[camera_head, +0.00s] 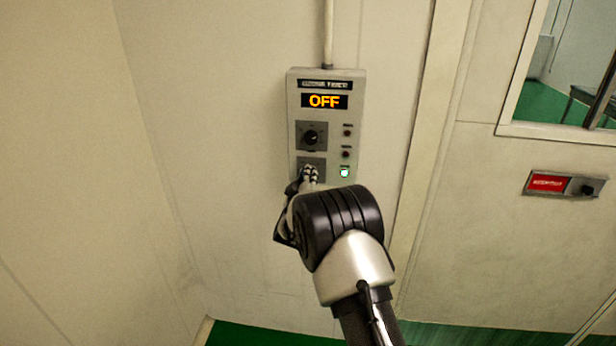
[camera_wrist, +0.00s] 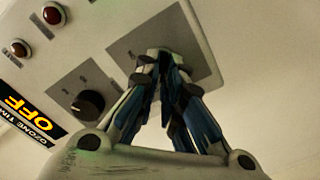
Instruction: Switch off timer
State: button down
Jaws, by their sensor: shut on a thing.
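The timer (camera_head: 294,120) is a pale grey box on the wall, and its display (camera_head: 325,101) reads OFF in orange. It has a black round knob (camera_head: 310,137) on an upper square plate, also seen in the wrist view (camera_wrist: 88,104). Below is a second grey square plate (camera_wrist: 196,34). My gripper (camera_head: 310,172) is at this lower plate. In the wrist view my gripper's fingertips (camera_wrist: 160,56) are brought together on the lower switch, which they hide.
Two dark buttons (camera_head: 347,131) and a lit green lamp (camera_head: 344,173) sit on the timer's right side. A conduit (camera_head: 328,35) runs up from the box. To the right are a door frame, a red-labelled panel (camera_head: 548,182) and a window. The wall left of the timer is bare.

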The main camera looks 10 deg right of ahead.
jog(key=c, duration=1.7)
grip_release()
jog(key=v, duration=1.2)
